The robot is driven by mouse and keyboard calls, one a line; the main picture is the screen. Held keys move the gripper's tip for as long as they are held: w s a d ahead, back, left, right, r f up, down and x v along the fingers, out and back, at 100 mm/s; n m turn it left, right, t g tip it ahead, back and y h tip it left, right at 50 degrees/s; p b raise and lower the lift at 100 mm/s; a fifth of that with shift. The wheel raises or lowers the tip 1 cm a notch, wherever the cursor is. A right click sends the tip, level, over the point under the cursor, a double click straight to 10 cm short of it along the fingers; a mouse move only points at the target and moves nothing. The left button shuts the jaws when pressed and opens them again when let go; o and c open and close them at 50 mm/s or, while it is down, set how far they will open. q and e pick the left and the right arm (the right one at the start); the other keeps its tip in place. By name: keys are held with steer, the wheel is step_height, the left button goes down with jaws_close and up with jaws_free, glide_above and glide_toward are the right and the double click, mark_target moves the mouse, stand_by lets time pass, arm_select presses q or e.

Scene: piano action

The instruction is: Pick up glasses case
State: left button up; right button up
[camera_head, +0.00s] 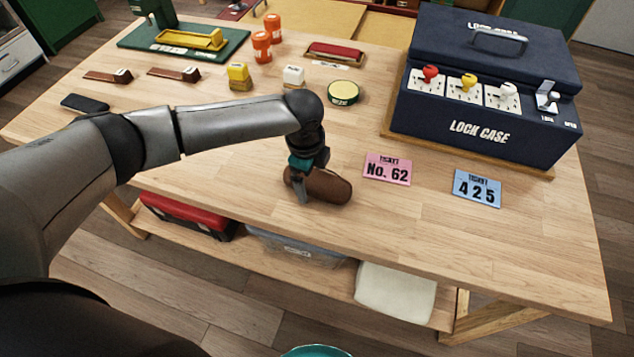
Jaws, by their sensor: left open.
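The brown glasses case (328,187) lies on the wooden table near its front edge. My left gripper (303,190) is over the left end of the case, pointing down, with one finger showing on the near side. The gripper is open. The far finger is hidden, and I cannot tell whether the fingers touch the case. My right gripper is not in view.
A pink ticket (388,168) and a blue ticket (477,188) lie right of the case. A dark lock case (480,125) stands at the back right. Several small items, including a round tin (343,92), stand behind my arm. The front right tabletop is clear.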

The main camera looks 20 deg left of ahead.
arm_select(q)
steer(key=shift+c, duration=0.2)
steer(key=c, duration=1.3)
